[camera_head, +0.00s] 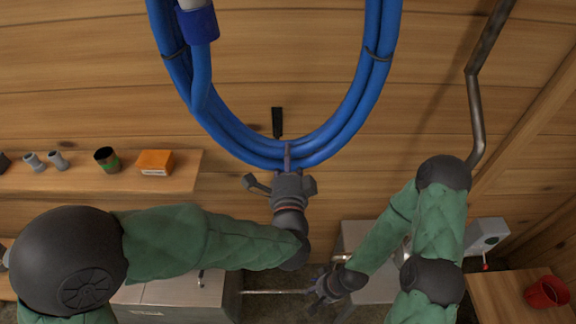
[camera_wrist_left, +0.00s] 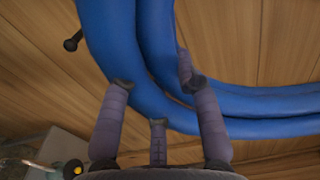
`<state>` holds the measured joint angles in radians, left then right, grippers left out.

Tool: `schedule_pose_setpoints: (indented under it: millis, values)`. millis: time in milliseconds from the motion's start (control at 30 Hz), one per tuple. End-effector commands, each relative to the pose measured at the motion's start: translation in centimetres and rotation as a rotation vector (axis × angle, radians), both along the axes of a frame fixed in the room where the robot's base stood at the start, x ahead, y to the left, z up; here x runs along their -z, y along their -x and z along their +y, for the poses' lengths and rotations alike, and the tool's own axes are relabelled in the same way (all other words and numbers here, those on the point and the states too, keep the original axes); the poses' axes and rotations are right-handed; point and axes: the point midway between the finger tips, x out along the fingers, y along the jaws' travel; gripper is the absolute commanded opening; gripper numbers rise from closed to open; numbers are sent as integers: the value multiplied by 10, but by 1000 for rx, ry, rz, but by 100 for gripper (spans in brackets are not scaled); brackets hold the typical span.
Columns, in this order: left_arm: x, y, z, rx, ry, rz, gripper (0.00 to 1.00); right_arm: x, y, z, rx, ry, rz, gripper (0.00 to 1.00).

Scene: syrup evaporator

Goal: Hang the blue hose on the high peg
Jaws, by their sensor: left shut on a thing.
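The blue hose (camera_head: 352,110) is a thick coil bound with dark ties, and its top runs out of the head view. The hose also fills much of the left wrist view (camera_wrist_left: 110,40). My left gripper (camera_head: 287,158) is shut on the bottom of the coil, with its fingers against the hose in the left wrist view (camera_wrist_left: 160,100). A short black peg (camera_head: 277,122) shows inside the loop, just above the held part. It also shows left of the hose in the left wrist view (camera_wrist_left: 73,41).
A wooden shelf (camera_head: 100,183) at left holds grey fittings, a dark can (camera_head: 107,159) and an orange box (camera_head: 155,162). A metal pipe (camera_head: 477,110) runs down the plank wall at right. Grey cabinets stand below. A red cup (camera_head: 545,292) sits at lower right.

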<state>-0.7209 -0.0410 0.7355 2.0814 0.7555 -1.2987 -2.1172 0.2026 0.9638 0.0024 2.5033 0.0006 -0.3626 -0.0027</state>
Motion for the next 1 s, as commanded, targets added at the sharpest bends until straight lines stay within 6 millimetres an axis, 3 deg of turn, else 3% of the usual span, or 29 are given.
schedule_pose_setpoints:
  millis: [33,600,1000]
  values:
    - [-11,-1,0,-1,6,-12,0,0,0,0,0,0,0,40]
    - [-73,1,-1,-2,6,-10,0,0,0,0,0,0,0,40]
    - [-86,1,-1,0,3,-8,0,0,0,0,0,0,0,40]
